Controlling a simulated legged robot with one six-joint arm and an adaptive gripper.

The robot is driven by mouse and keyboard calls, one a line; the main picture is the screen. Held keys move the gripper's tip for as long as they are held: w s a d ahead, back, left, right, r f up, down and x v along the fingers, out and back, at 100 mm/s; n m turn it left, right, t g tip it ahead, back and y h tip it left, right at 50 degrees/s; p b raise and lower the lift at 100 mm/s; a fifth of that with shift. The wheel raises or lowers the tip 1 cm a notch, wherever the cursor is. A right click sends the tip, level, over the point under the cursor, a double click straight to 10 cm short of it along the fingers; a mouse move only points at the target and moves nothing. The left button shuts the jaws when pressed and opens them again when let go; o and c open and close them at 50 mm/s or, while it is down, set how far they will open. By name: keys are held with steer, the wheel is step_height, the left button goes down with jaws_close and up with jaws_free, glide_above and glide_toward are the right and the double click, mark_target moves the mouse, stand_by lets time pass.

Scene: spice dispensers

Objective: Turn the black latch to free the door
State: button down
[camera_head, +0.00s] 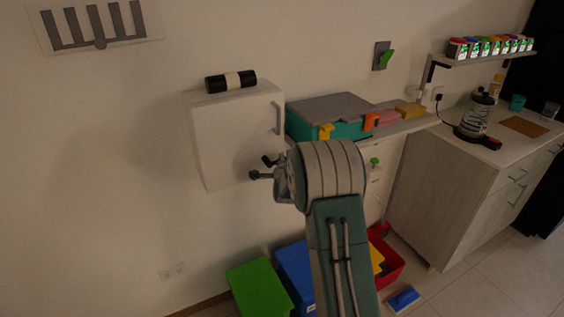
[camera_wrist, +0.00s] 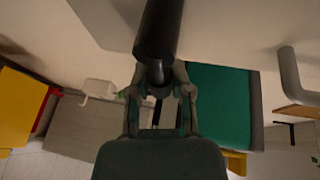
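The white wall cabinet (camera_head: 238,140) has a closed door with a grey handle (camera_head: 276,118) on its right side. My gripper (camera_head: 262,168) is at the lower right of the door. In the wrist view a thick black cylinder, which looks like the latch (camera_wrist: 158,30), comes down from the top centre. Its lower end reaches the fingertips of my gripper (camera_wrist: 158,82). The fingers stand apart on either side below it; contact is unclear. In the head view the latch is hard to separate from the dark fingertips.
A green box with a grey lid (camera_head: 330,108) stands on the shelf to the right. Green (camera_head: 258,287), blue (camera_head: 296,272) and red (camera_head: 390,262) bins stand below.

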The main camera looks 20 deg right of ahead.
mark_target(265, 144)
steer(key=shift+a+f, duration=0.1)
steer(key=shift+a, duration=0.05)
steer(key=n, duration=0.2)
steer(key=r+n+t+h, duration=0.1)
steer(key=shift+a+r+n, duration=0.15)
steer(key=shift+n, duration=0.25)
steer(key=n+t, duration=0.1)
steer(key=n, duration=0.1)
steer(key=a+r+n+t, duration=0.1)
steer(key=n, duration=0.1)
steer(key=shift+r, duration=0.2)
steer(key=n, duration=0.2)
steer(key=a+n+t, duration=0.1)
steer(key=n+t, duration=0.1)
steer(key=n, duration=0.1)
steer(key=shift+s+a+r+n+y, duration=0.1)
steer(key=shift+a+r+n+y, duration=0.2)
steer(key=shift+r, duration=0.1)
steer(key=n+y, duration=0.1)
steer(key=n, duration=0.1)
steer(key=a+n+t, duration=0.1)
steer(key=n, duration=0.1)
steer(key=n+t+y, duration=0.1)
steer(key=n, duration=0.1)
steer(key=shift+a+r+y, duration=0.15)
steer(key=shift+a+y, duration=0.15)
steer(key=shift+n, duration=0.5)
